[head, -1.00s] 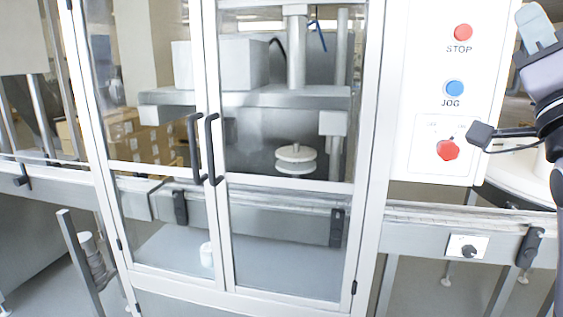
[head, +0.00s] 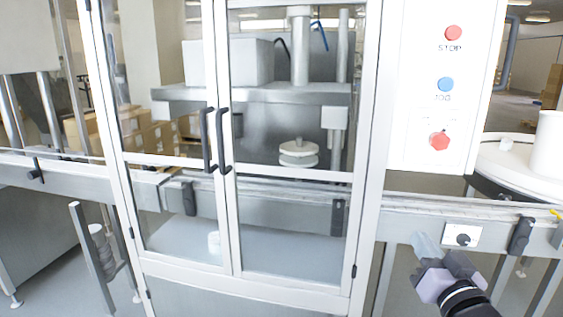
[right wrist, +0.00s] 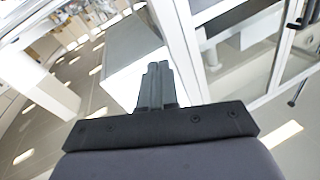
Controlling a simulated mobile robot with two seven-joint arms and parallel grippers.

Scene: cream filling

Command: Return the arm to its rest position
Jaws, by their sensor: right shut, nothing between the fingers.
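My right gripper (head: 427,248) is low at the right of the head view, in front of the conveyor's lower side and below the control panel (head: 430,100). In the right wrist view its fingers (right wrist: 157,85) are together with nothing between them. The gripper is apart from the panel and touches nothing that I can see. The panel carries a red STOP button (head: 453,33), a blue JOG button (head: 445,84) and a red rotary switch (head: 439,141). My left gripper is not in view.
A glass-doored machine cabinet (head: 368,120) with two black handles (head: 224,140) fills the middle; its doors are shut. A conveyor (head: 400,228) runs across, with a small black knob (head: 463,240) on its side. A round white table (head: 500,165) stands at the right.

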